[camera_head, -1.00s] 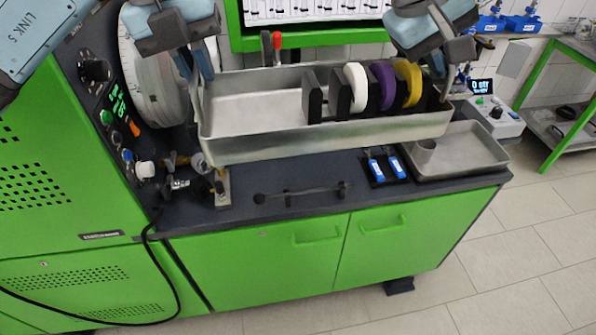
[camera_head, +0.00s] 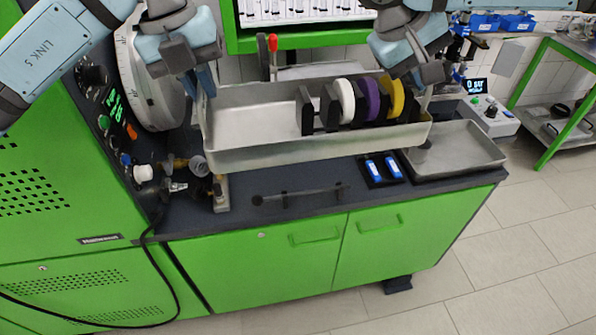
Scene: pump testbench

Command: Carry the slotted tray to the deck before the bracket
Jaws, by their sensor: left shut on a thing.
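The slotted tray (camera_head: 290,157) is a long metal tray with black upright dividers in its right half. A white, a purple and a yellow disc stand between the dividers. My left gripper (camera_head: 202,86) is shut on the tray's left end wall. My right gripper (camera_head: 420,88) is at the tray's right end; its fingers are partly hidden, but it looks shut on that end wall. The tray hangs close to level above the dark deck (camera_head: 245,220). I cannot tell surely which part is the bracket; a pale upright post (camera_head: 221,193) stands at the deck's left.
Brass valve fittings (camera_head: 180,165) and a control panel with a dial wheel are at the left. A dark bar (camera_head: 298,193) lies on the front deck. Blue-marked parts (camera_head: 384,169) and a shallow empty metal tray (camera_head: 470,150) are at the right. A red-tipped lever (camera_head: 272,42) stands behind.

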